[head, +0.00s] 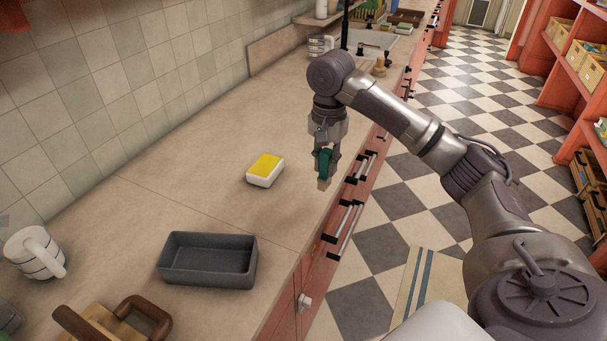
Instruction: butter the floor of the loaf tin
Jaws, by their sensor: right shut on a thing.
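The dark grey loaf tin (208,274) stands upright on the counter at lower left, and its visible inside looks empty. A yellow block of butter (265,164) sits in a white dish (264,179) farther back on the counter. My right gripper (326,158) points down near the counter's front edge, to the right of the butter. It is shut on a brush with a teal handle (324,163) and a tan lower end (323,184). The brush is apart from both the butter and the tin. My left gripper is not in view.
A white mug (36,252) and a brown-handled wooden thing (105,322) stand at the near left. Drawers with bar handles run below the counter's front edge. A sink (376,42) lies at the far end. The counter between tin and butter is clear.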

